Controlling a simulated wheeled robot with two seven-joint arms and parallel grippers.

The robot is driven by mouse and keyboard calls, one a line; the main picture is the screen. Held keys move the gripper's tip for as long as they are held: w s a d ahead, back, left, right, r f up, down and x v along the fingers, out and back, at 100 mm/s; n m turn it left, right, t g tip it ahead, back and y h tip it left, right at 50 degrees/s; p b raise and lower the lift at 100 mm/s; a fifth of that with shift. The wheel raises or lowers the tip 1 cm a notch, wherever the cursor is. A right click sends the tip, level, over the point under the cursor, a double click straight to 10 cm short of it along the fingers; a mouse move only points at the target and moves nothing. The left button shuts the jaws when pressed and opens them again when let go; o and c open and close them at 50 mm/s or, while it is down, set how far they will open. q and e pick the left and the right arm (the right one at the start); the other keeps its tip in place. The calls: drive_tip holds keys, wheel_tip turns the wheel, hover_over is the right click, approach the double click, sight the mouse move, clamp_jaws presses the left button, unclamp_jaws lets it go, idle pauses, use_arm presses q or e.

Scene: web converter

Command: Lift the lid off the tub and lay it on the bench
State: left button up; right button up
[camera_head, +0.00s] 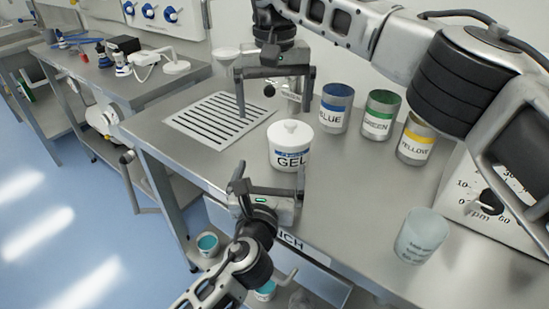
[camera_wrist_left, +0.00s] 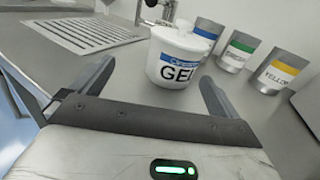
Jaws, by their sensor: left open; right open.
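A white tub (camera_head: 287,158) labelled GEL stands upright on the steel bench (camera_head: 345,195). My right gripper (camera_head: 274,102) is open and empty, behind and a little above the lid, fingers pointing down.
Blue (camera_head: 335,108), green (camera_head: 381,114) and yellow (camera_head: 416,138) labelled canisters stand right of the tub. A slotted grate (camera_head: 218,118) lies to the left. A clear beaker (camera_head: 421,237) and an rpm device (camera_head: 490,203) are at right. The bench between tub and beaker is clear.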

sight(275, 153)
use_arm(q)
drive_tip(key=w, duration=0.4)
drive_tip(key=w+d, duration=0.1)
drive_tip(key=w, duration=0.1)
drive_tip(key=shift+w, duration=0.35)
clamp_jaws()
idle(1.1)
